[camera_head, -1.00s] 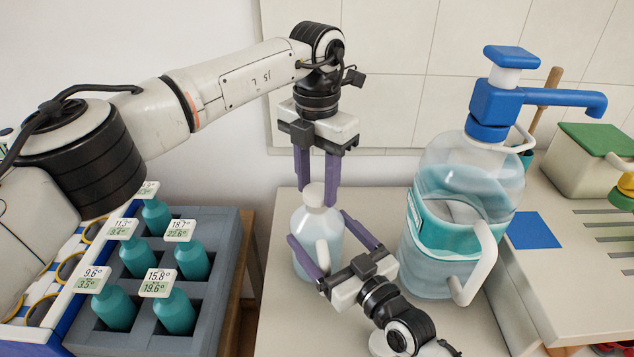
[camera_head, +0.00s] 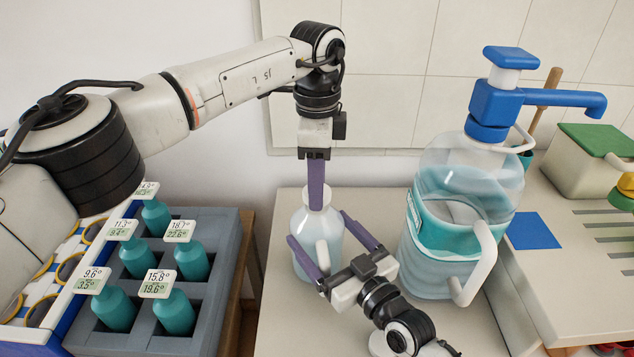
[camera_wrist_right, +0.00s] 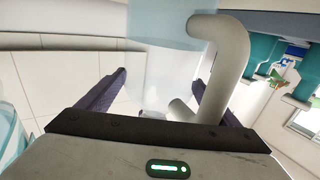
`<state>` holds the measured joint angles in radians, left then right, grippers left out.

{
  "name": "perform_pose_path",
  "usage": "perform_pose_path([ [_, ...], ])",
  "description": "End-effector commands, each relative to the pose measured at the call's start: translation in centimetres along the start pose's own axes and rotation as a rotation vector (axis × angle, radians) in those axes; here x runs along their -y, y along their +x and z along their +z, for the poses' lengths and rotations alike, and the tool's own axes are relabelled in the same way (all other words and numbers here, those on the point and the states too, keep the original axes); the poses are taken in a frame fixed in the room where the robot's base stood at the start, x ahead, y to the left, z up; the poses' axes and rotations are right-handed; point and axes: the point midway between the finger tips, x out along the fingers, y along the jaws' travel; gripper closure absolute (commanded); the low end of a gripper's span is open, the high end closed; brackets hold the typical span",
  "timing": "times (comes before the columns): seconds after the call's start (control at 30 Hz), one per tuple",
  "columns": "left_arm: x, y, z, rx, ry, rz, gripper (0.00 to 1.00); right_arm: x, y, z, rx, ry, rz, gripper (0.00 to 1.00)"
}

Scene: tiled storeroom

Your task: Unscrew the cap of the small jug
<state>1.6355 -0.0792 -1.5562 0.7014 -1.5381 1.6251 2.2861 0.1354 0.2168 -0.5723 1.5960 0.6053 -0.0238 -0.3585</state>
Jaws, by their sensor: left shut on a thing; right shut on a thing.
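The small jug (camera_head: 312,258) is pale and translucent with a whitish handle, and stands upright on the light table. The wrist view shows its body (camera_wrist_right: 162,70) and curved handle (camera_wrist_right: 235,65) up close. My left gripper (camera_head: 317,205) points straight down from above, shut at the jug's top on the cap. Its fingers line up edge-on and largely hide the cap. My right gripper (camera_head: 318,230) comes from the lower right, its purple fingers on either side of the jug, shut on it.
A large water jug (camera_head: 455,265) with a blue pump (camera_head: 495,100) stands close on the right. A grey crate (camera_head: 228,275) holds several teal bottles with tags on the left. A blue square (camera_head: 533,230) and a green-lidded box (camera_head: 588,175) are at right.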

Motion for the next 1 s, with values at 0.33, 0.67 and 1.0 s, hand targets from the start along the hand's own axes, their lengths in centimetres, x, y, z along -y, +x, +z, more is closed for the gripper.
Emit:
perform_pose_path([
  [0.33, -0.05, -0.01, -0.03, 0.0, -0.067, 0.002, 0.88, -0.04, -0.06, 0.33, 0.007, -0.003, 0.0, 0.77],
  [0.67, -0.04, -0.01, -0.02, 0.0, -0.065, 0.001, 0.88, -0.03, -0.07, 0.32, 0.007, -0.004, 0.0, 0.77],
  [1.0, -0.02, -0.89, -0.03, 0.0, -0.065, 0.001, 0.88, -0.03, -0.07, 0.32, 0.007, -0.004, 0.0, 0.77],
])
